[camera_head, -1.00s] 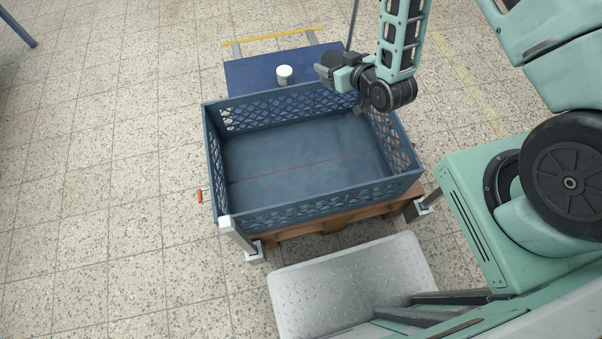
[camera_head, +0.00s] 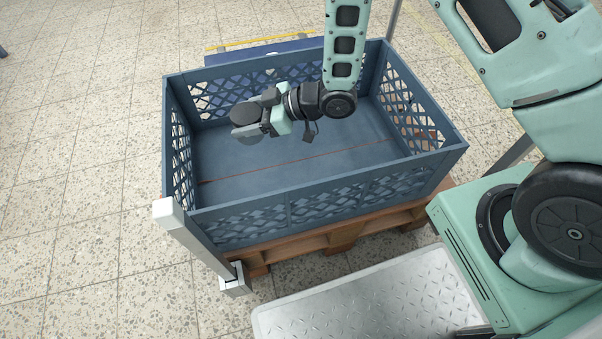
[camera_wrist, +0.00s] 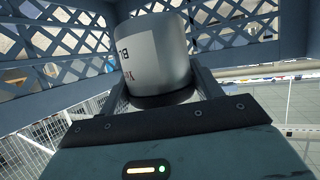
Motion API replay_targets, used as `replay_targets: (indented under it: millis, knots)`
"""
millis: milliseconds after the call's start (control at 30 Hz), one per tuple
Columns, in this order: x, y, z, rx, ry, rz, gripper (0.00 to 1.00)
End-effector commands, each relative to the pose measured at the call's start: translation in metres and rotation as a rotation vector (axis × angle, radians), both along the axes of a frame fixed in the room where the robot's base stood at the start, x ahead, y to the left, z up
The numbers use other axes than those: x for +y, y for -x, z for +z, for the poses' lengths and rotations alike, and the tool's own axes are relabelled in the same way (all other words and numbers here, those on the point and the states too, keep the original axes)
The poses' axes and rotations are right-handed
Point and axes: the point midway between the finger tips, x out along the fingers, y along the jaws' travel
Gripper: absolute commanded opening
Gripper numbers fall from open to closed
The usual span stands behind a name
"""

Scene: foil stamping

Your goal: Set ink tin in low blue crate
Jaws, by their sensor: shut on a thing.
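My gripper (camera_head: 262,112) is shut on the ink tin (camera_head: 246,113), a grey cylinder whose round dark end shows in the head view. In the wrist view the tin (camera_wrist: 157,55) is pale with dark and red lettering and a dark band at its lower end, between the two fingers. The low blue crate (camera_head: 340,195) has lattice walls and an open top. The tin shows over the left-middle of the crate floor. The lattice walls show behind it in the wrist view. Its exact height above the floor is unclear.
The crate stands on a wooden pallet (camera_head: 345,234). A grey post (camera_head: 190,238) rises at its near left corner. A blue surface (camera_head: 240,53) lies behind the crate. A metal tread plate (camera_head: 370,300) lies in front. The visible crate floor is clear.

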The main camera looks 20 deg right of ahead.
Motion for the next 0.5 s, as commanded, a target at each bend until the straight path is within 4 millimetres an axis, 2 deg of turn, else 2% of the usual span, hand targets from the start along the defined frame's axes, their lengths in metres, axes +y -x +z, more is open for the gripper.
replay_targets:
  millis: [33,100,500]
  knots:
    - [0.006,0.003,-0.016,-0.002,-0.002,0.031,0.32]
    - [0.011,0.007,-0.023,-0.003,-0.002,0.064,0.32]
    - [0.018,0.014,-0.031,-0.004,-0.002,0.11,0.32]
